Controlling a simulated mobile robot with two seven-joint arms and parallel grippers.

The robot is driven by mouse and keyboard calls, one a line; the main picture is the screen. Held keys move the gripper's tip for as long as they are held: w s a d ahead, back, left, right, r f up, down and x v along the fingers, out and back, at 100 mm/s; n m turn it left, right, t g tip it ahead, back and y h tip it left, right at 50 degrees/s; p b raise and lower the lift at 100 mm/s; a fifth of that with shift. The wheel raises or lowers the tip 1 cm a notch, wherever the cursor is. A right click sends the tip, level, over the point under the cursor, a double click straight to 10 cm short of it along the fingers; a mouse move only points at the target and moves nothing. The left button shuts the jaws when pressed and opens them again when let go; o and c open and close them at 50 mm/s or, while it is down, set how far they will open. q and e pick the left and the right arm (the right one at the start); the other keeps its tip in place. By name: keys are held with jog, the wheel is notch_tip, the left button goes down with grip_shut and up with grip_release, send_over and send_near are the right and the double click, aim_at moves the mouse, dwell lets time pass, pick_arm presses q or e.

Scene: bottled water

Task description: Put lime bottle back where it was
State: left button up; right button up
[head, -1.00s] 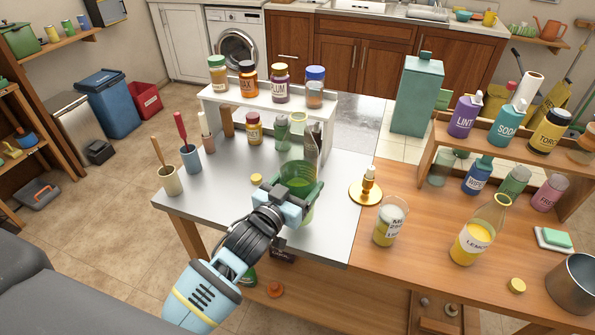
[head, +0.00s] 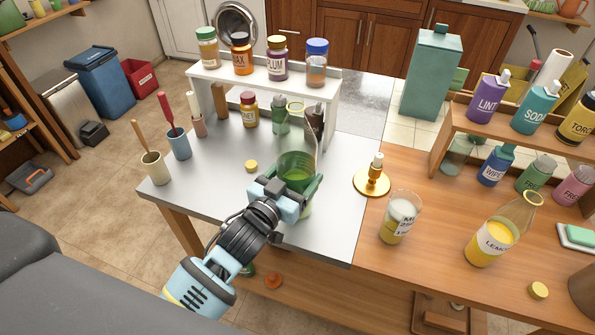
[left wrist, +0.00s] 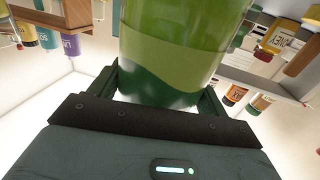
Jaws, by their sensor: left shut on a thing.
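The lime bottle (head: 297,163) is clear glass with green liquid and a narrow neck. It stands about upright over the front of the grey metal tabletop (head: 223,180). My left gripper (head: 287,194) is shut around its lower part. In the left wrist view the green bottle (left wrist: 175,50) fills the space between the fingers (left wrist: 160,98). I cannot tell whether its base touches the tabletop. Its label is not readable. My right gripper is not in view.
A white shelf (head: 265,78) with several jars stands behind the bottle, with more bottles beneath. A yellow cap (head: 252,166) lies left.

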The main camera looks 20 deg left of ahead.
pick_arm(q)
jog(key=shift+w, duration=0.1)
jog(key=o, duration=1.4)
jog(key=shift+c, duration=0.2)
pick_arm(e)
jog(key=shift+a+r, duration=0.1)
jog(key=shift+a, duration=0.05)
